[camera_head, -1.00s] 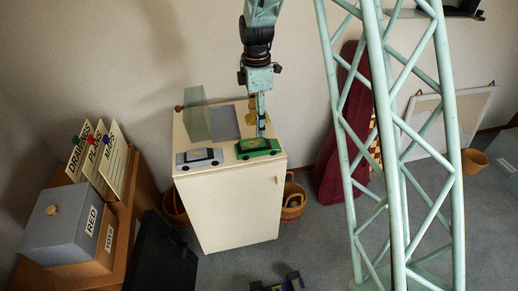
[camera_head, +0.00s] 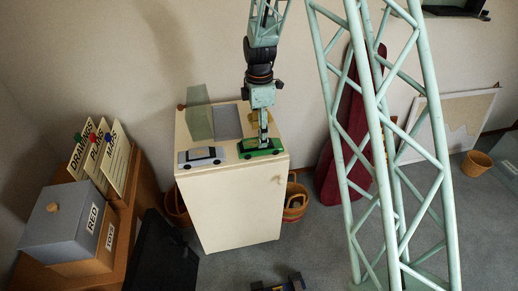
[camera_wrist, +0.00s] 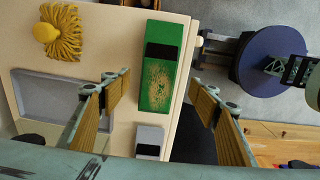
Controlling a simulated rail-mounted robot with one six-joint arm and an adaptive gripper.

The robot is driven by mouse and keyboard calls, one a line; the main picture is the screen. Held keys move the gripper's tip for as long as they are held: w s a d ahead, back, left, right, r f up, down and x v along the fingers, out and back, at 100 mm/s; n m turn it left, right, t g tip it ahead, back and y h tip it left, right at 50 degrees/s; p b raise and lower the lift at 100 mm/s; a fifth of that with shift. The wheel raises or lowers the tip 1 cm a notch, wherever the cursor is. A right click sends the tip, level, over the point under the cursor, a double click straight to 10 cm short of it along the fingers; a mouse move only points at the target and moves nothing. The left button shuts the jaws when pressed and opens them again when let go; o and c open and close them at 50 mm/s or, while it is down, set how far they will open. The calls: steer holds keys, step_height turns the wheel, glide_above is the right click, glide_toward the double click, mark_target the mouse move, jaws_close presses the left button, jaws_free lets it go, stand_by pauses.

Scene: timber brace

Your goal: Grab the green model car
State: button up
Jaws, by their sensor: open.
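The green model car (camera_head: 250,149) sits on the front right of the top of a cream cabinet (camera_head: 235,210). My gripper (camera_head: 264,143) is above it, pointing down, with its fingers partly overlapping the car in the head view. In the wrist view the green car (camera_wrist: 164,82) lies between and ahead of the open fingers of my gripper (camera_wrist: 161,84), one finger on each side. Nothing is held. Whether the fingers are level with the car cannot be told.
A silver model car (camera_head: 200,156) stands left of the green one, and shows in the wrist view (camera_wrist: 149,141). A greenish translucent panel (camera_head: 199,122) and grey tray (camera_head: 227,123) are behind. A yellow mop-like object (camera_wrist: 62,33) lies on the cabinet top.

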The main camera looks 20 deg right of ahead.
steer(key=shift+f, duration=1)
steer(key=shift+w+f+b, duration=0.15)
steer(key=shift+f+b, duration=0.55)
steer(key=shift+f, duration=1.9)
steer(key=c, duration=1.1)
